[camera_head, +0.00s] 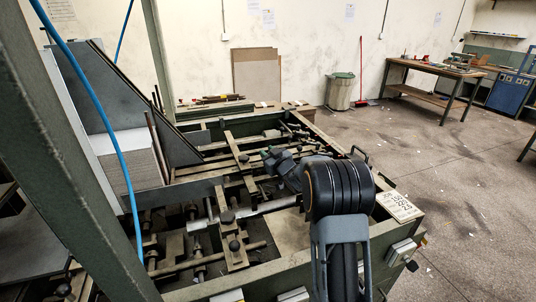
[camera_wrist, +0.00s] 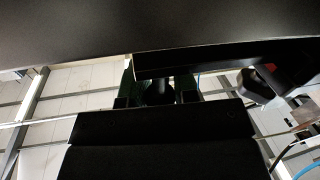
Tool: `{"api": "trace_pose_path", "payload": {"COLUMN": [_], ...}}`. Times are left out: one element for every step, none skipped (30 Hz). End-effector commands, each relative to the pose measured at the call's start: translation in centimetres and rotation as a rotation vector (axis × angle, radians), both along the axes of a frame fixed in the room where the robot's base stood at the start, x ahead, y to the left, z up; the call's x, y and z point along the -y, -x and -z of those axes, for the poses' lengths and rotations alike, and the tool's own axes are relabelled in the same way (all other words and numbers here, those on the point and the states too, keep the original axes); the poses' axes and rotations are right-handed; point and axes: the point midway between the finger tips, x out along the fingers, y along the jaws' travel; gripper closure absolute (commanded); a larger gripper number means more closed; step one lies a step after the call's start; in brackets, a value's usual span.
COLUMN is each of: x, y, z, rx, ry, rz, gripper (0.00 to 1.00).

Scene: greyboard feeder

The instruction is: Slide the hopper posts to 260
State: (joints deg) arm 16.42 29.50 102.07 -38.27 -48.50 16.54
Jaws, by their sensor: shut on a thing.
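The hopper (camera_head: 290,258) is a green-grey metal frame with crossing rails and bars in the head view. Black clamp knobs sit on its bars, one of them a near knob (camera_head: 234,244). My gripper (camera_head: 270,156) reaches low over the far part of the hopper, and its fingertips are mostly hidden by my wrist. In the wrist view my gripper (camera_wrist: 158,88) is shut on a dark rounded knob (camera_wrist: 159,93) between its two fingers. I cannot tell which post this knob belongs to, and no scale reading is legible.
A card with handwritten figures (camera_head: 400,207) lies on the hopper's right edge. A blue hose (camera_head: 100,110) and a green upright stand at the left. A bin (camera_head: 340,91) and a workbench (camera_head: 432,68) stand behind. The floor at right is open, with paper scraps.

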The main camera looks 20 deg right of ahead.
Motion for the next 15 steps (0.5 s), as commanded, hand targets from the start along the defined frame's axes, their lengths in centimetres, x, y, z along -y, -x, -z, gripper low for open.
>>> {"api": "trace_pose_path", "payload": {"x": [0.0, 0.0, 0.0, 0.2, 0.5, 1.1, 1.7, 2.3, 3.0, 3.4, 3.8, 4.1, 4.2, 4.2, 4.1], "y": [0.0, 0.0, 0.0, 0.0, 0.0, 0.0, -0.1, -0.1, 0.0, 0.0, 0.0, 0.0, 0.0, 0.0, 0.0], "z": [0.0, 0.0, 0.0, 0.0, 0.0, 0.0, 0.0, 0.0, 0.0, 0.0, -0.1, -0.1, 0.0, 0.0, 0.0], "rx": [0.0, 0.0, 0.0, 0.0, 0.0, 0.001, 0.002, 0.001, 0.0, 0.0, 0.001, 0.001, 0.001, 0.001, 0.0], "ry": [0.0, 0.0, 0.0, 0.0, 0.0, 0.002, 0.001, 0.0, 0.001, 0.001, 0.001, 0.001, 0.0, 0.0, 0.0], "rz": [0.0, 0.0, 0.0, 0.001, 0.002, 0.003, 0.004, 0.005, 0.005, 0.006, 0.006, 0.005, 0.004, 0.003, 0.001], "gripper": [1.0, 1.0, 1.0, 1.0, 1.0, 1.0, 1.0, 1.0, 1.0, 1.0, 1.0, 1.0, 1.0, 1.0, 1.0]}}
